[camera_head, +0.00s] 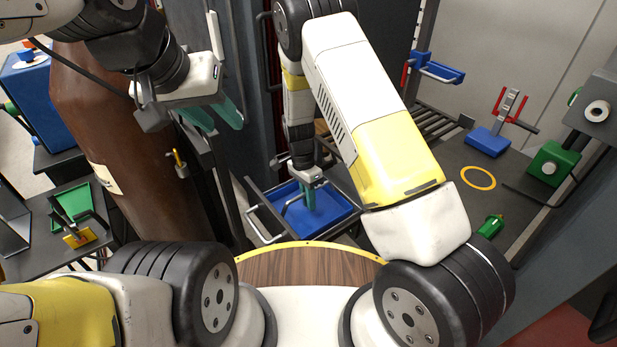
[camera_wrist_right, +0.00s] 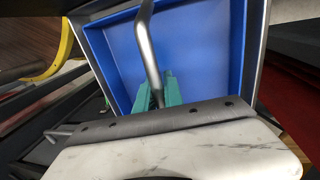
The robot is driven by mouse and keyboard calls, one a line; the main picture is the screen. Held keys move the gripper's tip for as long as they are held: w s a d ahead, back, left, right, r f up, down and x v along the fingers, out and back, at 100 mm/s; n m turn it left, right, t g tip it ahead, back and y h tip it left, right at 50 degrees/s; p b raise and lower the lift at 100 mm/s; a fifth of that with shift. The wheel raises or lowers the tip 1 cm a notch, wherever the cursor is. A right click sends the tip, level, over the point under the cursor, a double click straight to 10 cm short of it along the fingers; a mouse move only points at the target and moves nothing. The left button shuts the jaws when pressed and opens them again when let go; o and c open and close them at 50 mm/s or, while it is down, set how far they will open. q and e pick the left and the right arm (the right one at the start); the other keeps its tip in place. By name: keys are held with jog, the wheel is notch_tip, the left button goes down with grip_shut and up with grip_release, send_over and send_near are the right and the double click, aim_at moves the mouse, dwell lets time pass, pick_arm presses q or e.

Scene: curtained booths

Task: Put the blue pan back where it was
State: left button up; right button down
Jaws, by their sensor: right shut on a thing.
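The blue pan (camera_head: 335,215) is a shallow rectangular tray in a grey metal frame, in the lower middle of the head view, beyond the round wooden top. Its blue inside (camera_wrist_right: 205,60) fills the upper middle of the right wrist view. My right gripper (camera_head: 309,196) reaches down over it, and its teal fingers (camera_wrist_right: 159,92) are shut on a bent metal handle bar (camera_wrist_right: 148,45) that crosses the pan. Whether the pan rests on a support is hidden. My left gripper (camera_head: 213,116) is open and empty, its teal fingers apart, at the upper left near the brown cylinder.
A large brown cylinder (camera_head: 105,140) stands at left. A dark bench (camera_head: 450,165) at right holds a yellow ring (camera_head: 478,178), a blue-based clamp (camera_head: 488,141) and a green block (camera_head: 552,165). A wooden top (camera_head: 310,267) is close in front.

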jog(key=shift+f, duration=0.15)
jog(key=c, duration=1.5)
grip_release()
jog(key=shift+o, duration=0.2)
notch_tip(320, 180, up, 12)
jog(key=w+a, duration=0.1)
jog(key=w, duration=0.1)
jog(key=shift+a, duration=0.15)
